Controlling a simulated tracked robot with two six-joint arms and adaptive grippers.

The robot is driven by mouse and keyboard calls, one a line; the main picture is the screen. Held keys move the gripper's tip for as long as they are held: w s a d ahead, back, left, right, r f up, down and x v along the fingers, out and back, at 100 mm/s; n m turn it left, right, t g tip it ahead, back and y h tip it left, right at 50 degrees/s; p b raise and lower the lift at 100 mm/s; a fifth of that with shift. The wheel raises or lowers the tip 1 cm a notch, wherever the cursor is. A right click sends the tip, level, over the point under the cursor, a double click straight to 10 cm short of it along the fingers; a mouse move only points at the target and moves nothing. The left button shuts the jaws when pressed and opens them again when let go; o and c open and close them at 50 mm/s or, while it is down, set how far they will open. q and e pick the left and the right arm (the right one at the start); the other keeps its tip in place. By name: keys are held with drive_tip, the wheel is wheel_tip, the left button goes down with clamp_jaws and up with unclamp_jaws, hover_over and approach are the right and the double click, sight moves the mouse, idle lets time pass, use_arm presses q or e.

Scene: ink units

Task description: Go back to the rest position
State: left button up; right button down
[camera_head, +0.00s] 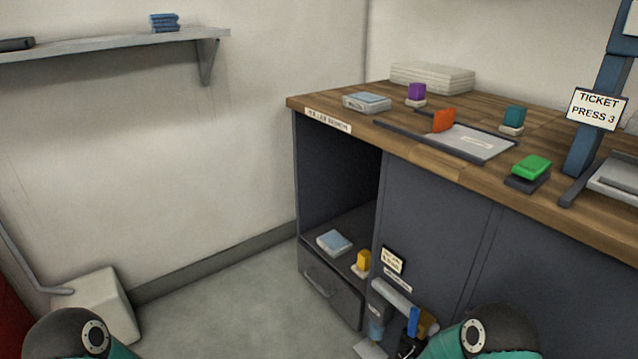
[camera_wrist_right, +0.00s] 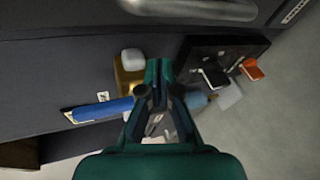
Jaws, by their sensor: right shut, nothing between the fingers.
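My right gripper (camera_wrist_right: 159,74) shows in the right wrist view with its fingers together and nothing between them. It is over a cluster of items beside a dark cabinet front. A blue cylinder (camera_wrist_right: 103,109) and a yellow block (camera_wrist_right: 127,82) lie to the left of its fingers in that view. In the head view a rounded teal and black part of my right arm shows at the bottom right. A similar part of my left arm shows at the bottom left. My left gripper is out of view.
A dark cabinet (camera_head: 425,205) with a wooden worktop (camera_head: 560,185) fills the right. On top are an orange block (camera_head: 443,120), a green unit (camera_head: 532,167) and a ticket sign (camera_head: 597,109). A wall shelf (camera_head: 110,45) is at upper left.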

drive_tip(key=s+a+f+m+g+y, duration=0.4)
drive_tip(key=s+a+f+m+y, duration=0.2)
drive_tip(key=s+f+y, duration=0.4)
drive_tip(key=s+a+m+g+y, duration=0.1)
drive_tip(key=s+a+m+g, duration=0.25)
drive_tip(key=s, duration=0.35)
drive_tip(key=s+a+m+g+y, duration=0.1)
drive_tip(key=s+a+m+g, duration=0.3)
drive_tip(key=s, duration=0.4)
wheel_tip(320, 180, up, 34)
drive_tip(key=t+p, duration=0.1)
drive_tip(key=p, duration=3.3)
drive_tip(key=shift+w+a+r+m, duration=0.15)
drive_tip(key=shift+w+m, duration=0.2)
drive_tip(key=c, duration=1.9)
unclamp_jaws()
